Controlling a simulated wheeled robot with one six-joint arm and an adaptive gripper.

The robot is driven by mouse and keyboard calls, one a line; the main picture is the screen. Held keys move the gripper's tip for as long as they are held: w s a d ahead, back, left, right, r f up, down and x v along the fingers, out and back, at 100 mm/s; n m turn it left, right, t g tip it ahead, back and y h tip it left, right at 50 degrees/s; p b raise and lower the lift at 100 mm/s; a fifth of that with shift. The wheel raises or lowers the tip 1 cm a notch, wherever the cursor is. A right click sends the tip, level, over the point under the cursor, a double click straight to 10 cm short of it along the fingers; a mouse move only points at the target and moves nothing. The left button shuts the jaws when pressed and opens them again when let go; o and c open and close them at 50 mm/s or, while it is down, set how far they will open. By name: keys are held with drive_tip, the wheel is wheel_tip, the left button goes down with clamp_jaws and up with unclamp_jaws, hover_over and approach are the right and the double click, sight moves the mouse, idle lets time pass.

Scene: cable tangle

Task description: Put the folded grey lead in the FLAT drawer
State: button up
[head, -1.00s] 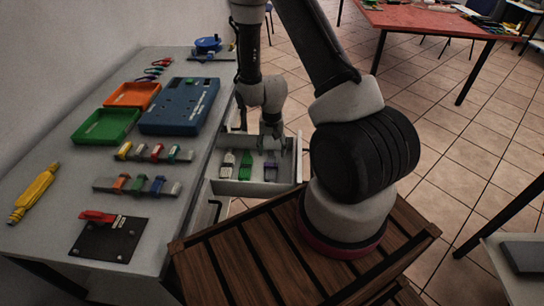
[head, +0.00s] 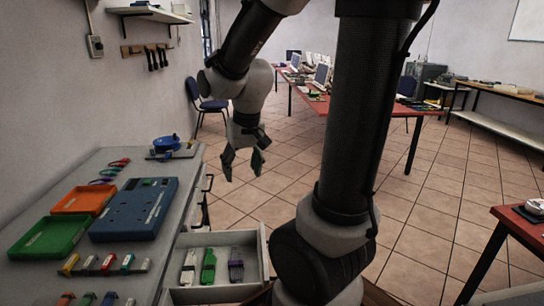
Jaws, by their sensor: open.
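An open drawer (head: 263,256) juts out from the right side of the grey bench. The pale one looks most like the grey lead. No FLAT label is readable. My gripper (head: 243,170) hangs in the air above and beyond the drawer, its fingers apart and empty, touching nothing.
The bench holds a blue case (head: 133,210), a green tray (head: 48,238), an orange tray (head: 84,200), a row of coloured clips (head: 105,264) and a blue reel (head: 166,144). Red tables (head: 350,104) stand farther back.

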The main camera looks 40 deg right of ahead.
drive_tip(key=s+r+n, duration=0.1)
drive_tip(key=s+r, duration=0.3)
drive_tip(key=s, duration=0.2)
drive_tip(key=s+r+n+t, duration=0.1)
drive_tip(key=s+r, duration=0.3)
drive_tip(key=s, duration=0.3)
drive_tip(key=shift+r+n+t, duration=0.25)
drive_tip(key=shift+n+t, duration=0.05)
drive_tip(key=shift+n, duration=0.1)
drive_tip(key=shift+s, duration=0.1)
